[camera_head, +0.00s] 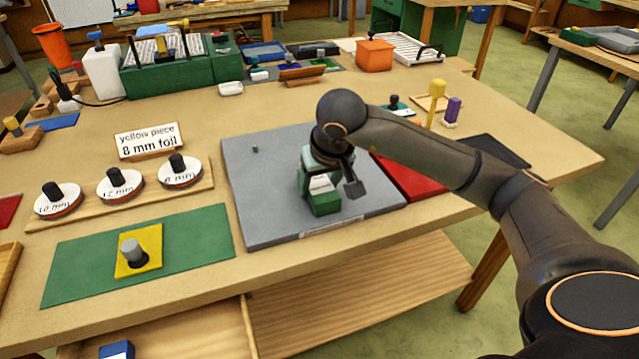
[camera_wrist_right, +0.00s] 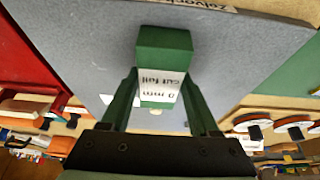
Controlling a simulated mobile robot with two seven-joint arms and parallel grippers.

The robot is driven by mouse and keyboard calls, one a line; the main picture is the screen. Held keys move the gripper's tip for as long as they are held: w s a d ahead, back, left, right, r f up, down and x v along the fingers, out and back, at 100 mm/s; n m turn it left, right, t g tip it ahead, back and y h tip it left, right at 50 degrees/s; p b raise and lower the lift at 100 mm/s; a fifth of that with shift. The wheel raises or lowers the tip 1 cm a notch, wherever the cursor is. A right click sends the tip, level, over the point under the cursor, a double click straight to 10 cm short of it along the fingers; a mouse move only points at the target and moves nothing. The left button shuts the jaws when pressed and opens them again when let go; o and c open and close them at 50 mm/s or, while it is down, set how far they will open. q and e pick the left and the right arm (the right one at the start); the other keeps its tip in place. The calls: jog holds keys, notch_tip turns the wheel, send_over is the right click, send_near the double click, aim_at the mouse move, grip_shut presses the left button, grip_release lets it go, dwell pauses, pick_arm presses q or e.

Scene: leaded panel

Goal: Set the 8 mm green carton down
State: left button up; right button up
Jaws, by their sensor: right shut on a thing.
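The green carton (camera_head: 323,203) with a white label is in my right gripper (camera_head: 325,178), over the right front part of the grey board (camera_head: 270,190). In the right wrist view the carton (camera_wrist_right: 165,42) sits between the two fingers of the right gripper (camera_wrist_right: 160,88), its "cut foil" label facing the camera. I cannot tell whether the carton's bottom touches the board. The gripper and wrist hide the carton's upper part in the head view. My left gripper is not in view.
A sign (camera_head: 149,141) reads "yellow piece 8 mm foil". Three foil rolls (camera_head: 120,186) stand on a wooden strip at left. A yellow piece (camera_head: 138,258) with a knob lies on a green mat (camera_head: 80,272). A red mat (camera_head: 408,182) adjoins the board's right side. The board's left half is mostly clear.

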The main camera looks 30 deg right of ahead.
jog(key=o, duration=1.4)
jog(key=shift+o, duration=0.2)
jog(key=shift+r+p, duration=0.3)
jog(key=shift+r, duration=0.1)
jog(key=v, duration=1.1)
jog(key=shift+s+r+p, duration=0.2)
jog(key=shift+s+p, duration=0.1)
jog(key=shift+p, duration=0.05)
jog(key=shift+a, duration=0.1)
